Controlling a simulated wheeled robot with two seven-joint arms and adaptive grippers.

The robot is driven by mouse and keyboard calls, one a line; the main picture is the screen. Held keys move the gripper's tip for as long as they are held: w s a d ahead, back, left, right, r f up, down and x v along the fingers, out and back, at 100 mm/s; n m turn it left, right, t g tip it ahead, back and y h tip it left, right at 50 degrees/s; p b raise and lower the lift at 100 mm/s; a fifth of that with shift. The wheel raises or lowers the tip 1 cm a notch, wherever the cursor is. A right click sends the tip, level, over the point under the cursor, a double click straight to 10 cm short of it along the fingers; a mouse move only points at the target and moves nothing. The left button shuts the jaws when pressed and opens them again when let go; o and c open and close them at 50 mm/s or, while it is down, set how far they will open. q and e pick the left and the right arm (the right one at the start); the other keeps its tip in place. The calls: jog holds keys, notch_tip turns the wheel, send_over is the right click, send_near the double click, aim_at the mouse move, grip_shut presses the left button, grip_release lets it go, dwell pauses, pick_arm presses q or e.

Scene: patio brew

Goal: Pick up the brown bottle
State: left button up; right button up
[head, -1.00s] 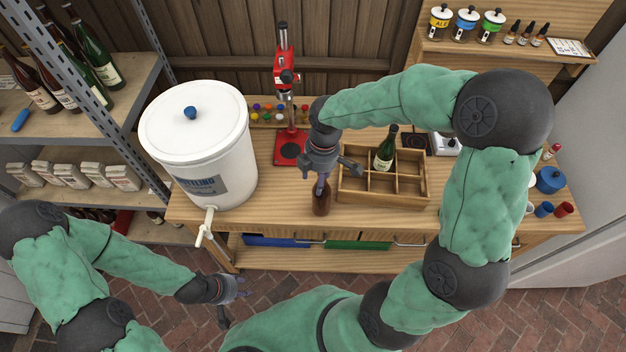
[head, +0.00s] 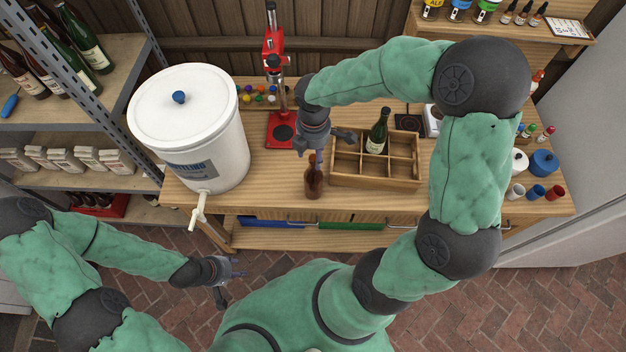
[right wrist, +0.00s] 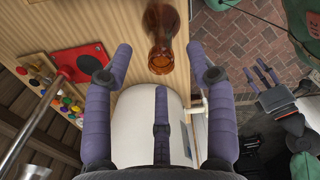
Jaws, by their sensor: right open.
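The brown bottle (head: 313,178) stands upright and open-topped on the wooden workbench, near its front edge, left of the wooden crate. In the right wrist view the brown bottle (right wrist: 161,42) shows beyond the fingertips, and its mouth faces the camera. My right gripper (head: 322,152) is just above and behind the bottle in the head view. In the right wrist view its fingers (right wrist: 160,70) are spread wide, with nothing between them. My left gripper (head: 232,278) hangs empty over the brick floor, in front of the bench, with its fingers apart.
A wooden crate (head: 375,183) holding one green bottle (head: 377,131) stands right of the brown bottle. A white bucket with a tap (head: 190,130) stands at left. A red capping stand (head: 282,131) is behind. Cups and a blue pot (head: 544,163) are at right.

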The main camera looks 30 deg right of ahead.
aim_at(313, 159)
notch_tip(313, 159, down, 4)
jog(key=shift+r, duration=0.15)
grip_shut()
jog(key=shift+w, duration=0.1)
jog(key=shift+r, duration=0.2)
